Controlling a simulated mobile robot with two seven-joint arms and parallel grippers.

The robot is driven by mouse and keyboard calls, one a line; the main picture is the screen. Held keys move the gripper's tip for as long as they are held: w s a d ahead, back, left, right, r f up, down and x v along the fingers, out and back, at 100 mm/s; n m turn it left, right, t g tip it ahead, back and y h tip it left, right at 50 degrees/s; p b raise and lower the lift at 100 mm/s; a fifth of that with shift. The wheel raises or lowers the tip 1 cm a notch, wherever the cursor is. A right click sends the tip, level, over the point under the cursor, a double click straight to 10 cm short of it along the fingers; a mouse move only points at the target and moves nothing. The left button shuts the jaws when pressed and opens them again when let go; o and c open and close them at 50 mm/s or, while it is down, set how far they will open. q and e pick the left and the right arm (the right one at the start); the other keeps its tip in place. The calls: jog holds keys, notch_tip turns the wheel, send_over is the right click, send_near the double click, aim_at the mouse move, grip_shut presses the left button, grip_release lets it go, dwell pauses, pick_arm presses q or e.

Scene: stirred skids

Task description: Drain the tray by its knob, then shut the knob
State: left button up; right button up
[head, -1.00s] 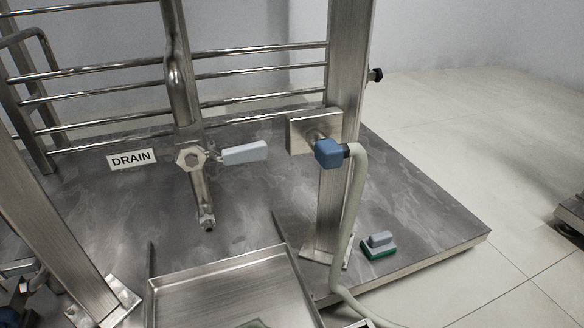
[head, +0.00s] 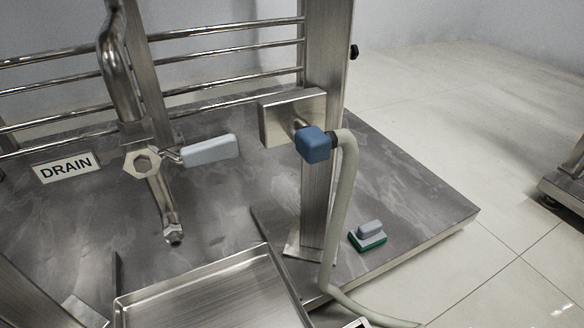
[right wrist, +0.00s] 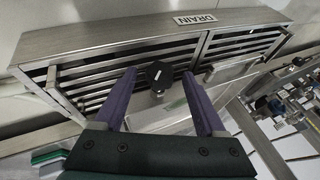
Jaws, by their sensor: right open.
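A metal tray (head: 200,300) sits at the bottom of the head view, only partly in frame. Above it hangs a drain pipe with a valve (head: 142,162) and a pale grey lever handle (head: 210,150) pointing right. A DRAIN sign (head: 67,167) is left of the valve; it also shows in the right wrist view (right wrist: 194,18). A small black knob (head: 354,52) is on the post's right side. In the right wrist view my right gripper (right wrist: 165,100) is open, and a black knob (right wrist: 159,74) shows between its fingers; contact cannot be told. My left gripper is not visible.
A blue fitting (head: 313,145) with a pale hose (head: 341,210) stands out from the metal post (head: 323,80). A grey and green scrubber (head: 368,237) lies on the platform at right. Metal rails (head: 225,54) run behind.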

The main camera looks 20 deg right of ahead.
jog(key=shift+w+a+f, duration=0.1)
jog(key=shift+f, duration=0.1)
grip_shut()
dwell(0.6)
